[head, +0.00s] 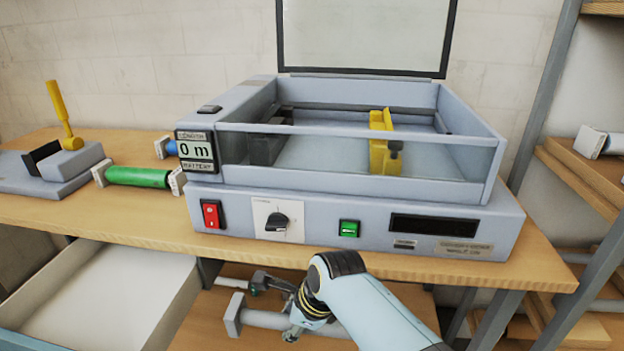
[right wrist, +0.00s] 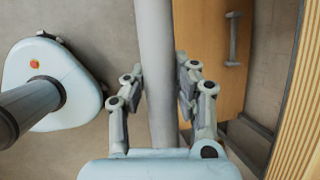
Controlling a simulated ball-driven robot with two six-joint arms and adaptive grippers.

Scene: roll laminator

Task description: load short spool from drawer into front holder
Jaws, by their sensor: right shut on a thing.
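My right gripper (head: 293,325) is in front of the table, below the laminator's front panel. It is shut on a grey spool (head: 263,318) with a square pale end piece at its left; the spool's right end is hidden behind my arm. In the right wrist view the spool (right wrist: 157,60) runs between the two fingers. The drawer (head: 110,305) at lower left is open, and its visible floor is bare. The laminator (head: 350,225) has its lid raised. Inside are a dark block (head: 267,147) and a yellow holder (head: 384,150). My left gripper is not in view.
A green spool (head: 138,177) and a partly hidden blue spool (head: 171,147) lie left of the laminator. A grey device with a yellow lever (head: 62,115) stands farther left. The table's front edge (head: 130,230) lies above my right gripper. Wooden shelves (head: 590,175) stand at right.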

